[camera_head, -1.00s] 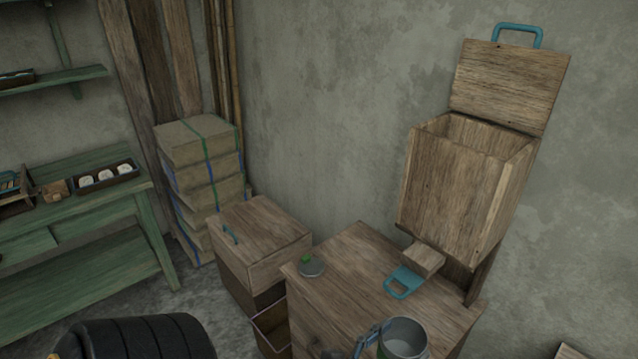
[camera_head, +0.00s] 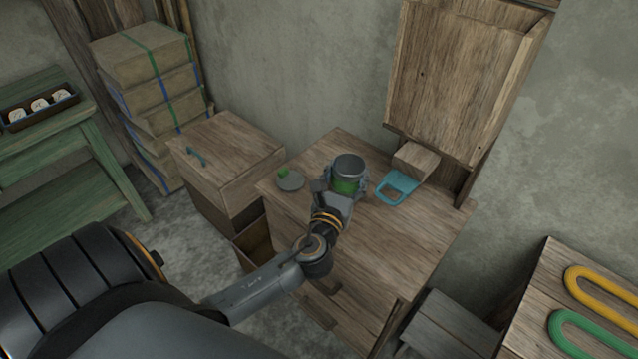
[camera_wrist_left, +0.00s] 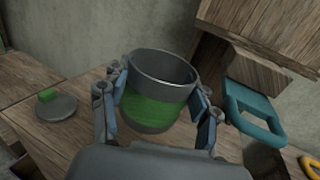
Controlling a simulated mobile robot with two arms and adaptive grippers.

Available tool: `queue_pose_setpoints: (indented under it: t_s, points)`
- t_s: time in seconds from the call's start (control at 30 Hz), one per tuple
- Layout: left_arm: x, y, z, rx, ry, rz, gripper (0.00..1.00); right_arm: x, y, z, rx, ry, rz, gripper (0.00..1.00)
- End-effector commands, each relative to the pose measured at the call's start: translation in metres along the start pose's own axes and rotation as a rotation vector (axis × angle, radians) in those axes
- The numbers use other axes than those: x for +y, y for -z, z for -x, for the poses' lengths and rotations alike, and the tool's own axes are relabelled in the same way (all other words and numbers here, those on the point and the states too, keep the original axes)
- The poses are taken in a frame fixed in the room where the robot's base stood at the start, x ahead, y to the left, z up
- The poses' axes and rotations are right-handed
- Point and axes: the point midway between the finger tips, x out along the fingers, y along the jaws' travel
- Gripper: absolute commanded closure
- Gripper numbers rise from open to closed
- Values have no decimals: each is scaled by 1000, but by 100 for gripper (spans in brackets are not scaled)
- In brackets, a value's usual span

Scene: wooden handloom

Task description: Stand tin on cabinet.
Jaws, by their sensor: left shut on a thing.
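The tin (camera_head: 349,166) is a grey open-topped can with a green band; it also shows in the left wrist view (camera_wrist_left: 158,92). It is upright at the wooden cabinet's top (camera_head: 410,235); I cannot tell whether its base touches the wood. My left gripper (camera_head: 346,184) is shut around the tin, with a finger on each side, as the left wrist view (camera_wrist_left: 158,112) shows. A round grey lid with a green knob (camera_head: 290,181) lies on the cabinet top to the left of the tin. My right gripper is not in view.
A teal handle (camera_head: 397,188) and a small wooden block (camera_head: 416,160) lie right of the tin, below a wall-mounted wooden box (camera_head: 455,80). A lower wooden chest (camera_head: 225,150) stands at left. The cabinet top's front right is clear.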

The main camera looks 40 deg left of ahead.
Motion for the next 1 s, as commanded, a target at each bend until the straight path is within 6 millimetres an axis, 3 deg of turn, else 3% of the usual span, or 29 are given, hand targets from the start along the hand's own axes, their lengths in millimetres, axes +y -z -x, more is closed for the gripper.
queue_pose_setpoints:
  t_s: [0.03, 0.1, 0.3, 0.6, 1.0]
  points:
    - [5, 13, -18, -3, -30, 4, 71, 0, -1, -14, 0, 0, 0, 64]
    - [12, 22, -38, -1, -66, 5, 71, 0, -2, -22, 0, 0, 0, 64]
    - [24, 35, -74, 4, -128, 8, 71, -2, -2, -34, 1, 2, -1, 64]
    - [26, 86, -79, 7, -139, 5, 71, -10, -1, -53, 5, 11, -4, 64]
    - [26, 132, -79, 6, -138, 5, 71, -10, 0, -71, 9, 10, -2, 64]
